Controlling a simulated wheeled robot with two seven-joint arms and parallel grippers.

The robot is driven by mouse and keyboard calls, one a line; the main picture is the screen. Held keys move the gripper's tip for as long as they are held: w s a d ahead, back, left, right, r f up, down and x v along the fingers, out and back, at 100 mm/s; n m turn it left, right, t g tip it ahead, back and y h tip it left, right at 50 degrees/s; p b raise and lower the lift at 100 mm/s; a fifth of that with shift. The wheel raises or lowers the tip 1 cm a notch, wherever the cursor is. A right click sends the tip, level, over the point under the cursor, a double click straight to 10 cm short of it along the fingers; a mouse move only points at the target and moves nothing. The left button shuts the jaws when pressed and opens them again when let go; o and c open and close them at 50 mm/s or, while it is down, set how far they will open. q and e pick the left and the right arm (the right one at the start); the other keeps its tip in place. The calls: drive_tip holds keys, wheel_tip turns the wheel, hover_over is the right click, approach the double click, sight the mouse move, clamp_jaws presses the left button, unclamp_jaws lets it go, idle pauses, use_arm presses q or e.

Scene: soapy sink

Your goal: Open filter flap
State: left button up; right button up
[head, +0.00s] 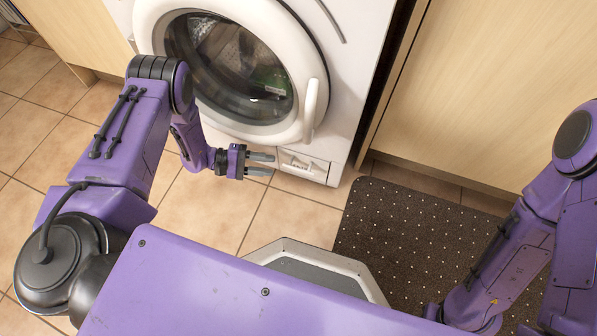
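The filter flap (304,166) is a small white panel low at the front right of the white washing machine (342,100). It looks closed and carries a small dark marking. My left gripper (275,163) is just left of the flap, with its two grey fingers pointing right and a gap between them. It is open and empty. Whether the fingertips touch the flap cannot be told. My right arm comes in at the right edge, but its gripper is not visible.
The machine's round door (233,62) is shut, with its white handle (310,105) above the flap. A dark dotted mat (400,225) lies on the tiled floor (220,210). Wooden cabinets (490,90) stand on both sides of the machine.

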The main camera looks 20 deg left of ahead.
sight(296, 168)
use_arm(q)
drive_tip(key=b+x, duration=0.3)
drive_tip(key=x, duration=0.5)
drive_tip(key=shift+w+d+f, duration=0.1)
drive_tip(key=shift+d+f, duration=0.15)
drive_tip(key=shift+d, duration=0.05)
drive_tip(key=shift+w+d, duration=0.15)
drive_tip(key=shift+d, duration=0.35)
use_arm(e)
drive_tip(key=w+d+f+t+h, duration=0.1)
drive_tip(key=w+d+f, duration=0.1)
drive_tip(key=d+f, duration=0.1)
drive_tip(key=shift+w+d+f+n+t, duration=0.2)
drive_tip(key=shift+w+f+n+t, duration=0.15)
drive_tip(key=shift+f, duration=0.4)
use_arm(q)
clamp_jaws()
